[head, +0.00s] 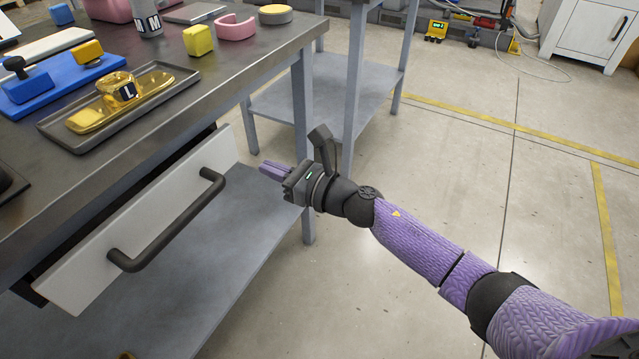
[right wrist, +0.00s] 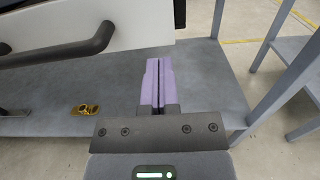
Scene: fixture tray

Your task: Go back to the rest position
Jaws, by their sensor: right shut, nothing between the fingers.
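My right gripper (head: 273,170) is purple-fingered and shut with nothing in it. In the head view it hangs in front of the table, just right of the drawer's far end and apart from the handle. In the right wrist view its two fingers (right wrist: 157,82) lie together, above the grey lower shelf. The white drawer front (head: 150,220) with a dark bar handle (head: 168,225) stands out a little from under the tabletop. My left gripper is not in view.
On the tabletop a metal tray (head: 52,133) holds gold parts, beside a blue fixture (head: 60,75). A yellow block (head: 198,40) and a pink piece (head: 235,27) stand farther back. A gold part (right wrist: 85,109) lies on the lower shelf. Open floor (head: 500,200) lies to the right.

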